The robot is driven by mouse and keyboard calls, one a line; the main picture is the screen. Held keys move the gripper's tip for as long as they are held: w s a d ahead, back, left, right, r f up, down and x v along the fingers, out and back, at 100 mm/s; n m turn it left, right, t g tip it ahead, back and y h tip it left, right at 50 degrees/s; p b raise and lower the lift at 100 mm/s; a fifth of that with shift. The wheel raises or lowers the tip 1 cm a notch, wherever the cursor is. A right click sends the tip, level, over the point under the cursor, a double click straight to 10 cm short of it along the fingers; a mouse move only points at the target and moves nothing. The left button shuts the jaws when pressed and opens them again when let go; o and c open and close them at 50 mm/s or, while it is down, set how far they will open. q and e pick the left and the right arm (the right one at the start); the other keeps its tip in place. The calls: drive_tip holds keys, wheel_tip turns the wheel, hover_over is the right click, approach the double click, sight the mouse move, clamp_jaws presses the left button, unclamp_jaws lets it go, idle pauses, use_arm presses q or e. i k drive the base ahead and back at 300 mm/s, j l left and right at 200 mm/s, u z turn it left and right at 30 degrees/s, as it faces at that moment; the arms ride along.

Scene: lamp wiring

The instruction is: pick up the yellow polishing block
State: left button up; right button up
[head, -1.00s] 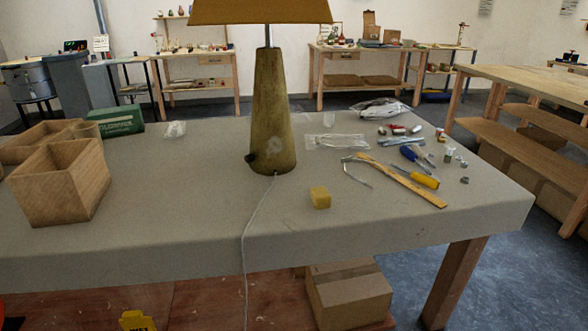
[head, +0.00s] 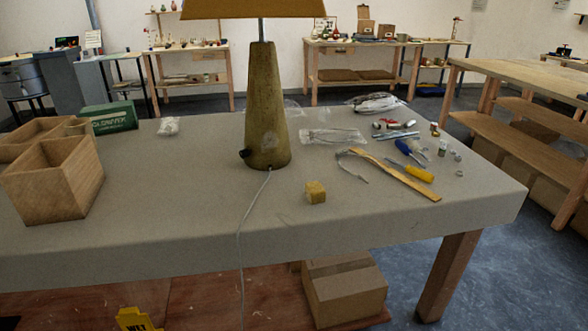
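The yellow polishing block (head: 316,192) is a small cube. It sits on the grey-covered table (head: 180,215), near the front edge and right of the lamp's base. Nothing covers it or touches it in the head view. Neither of my grippers shows in the head view.
The lamp (head: 265,110) stands behind and left of the block, its cord (head: 240,240) hanging over the front edge. A wooden box (head: 55,185) stands at left, a green box (head: 109,117) behind it. A yellow-handled screwdriver (head: 418,173) and a wooden strip (head: 400,176) lie at right.

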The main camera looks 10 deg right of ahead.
sight(314, 191)
drive_tip(key=l+u, duration=0.1)
drive_tip(key=u, duration=0.6)
drive_tip(key=l+u, duration=0.3)
drive_tip(key=k+l+u, duration=0.1)
drive_tip(key=l+u, duration=0.25)
drive_tip(key=k+l+u, duration=0.15)
drive_tip(key=l, duration=0.25)
drive_tip(key=k+l+u, duration=0.1)
drive_tip(key=l, duration=0.25)
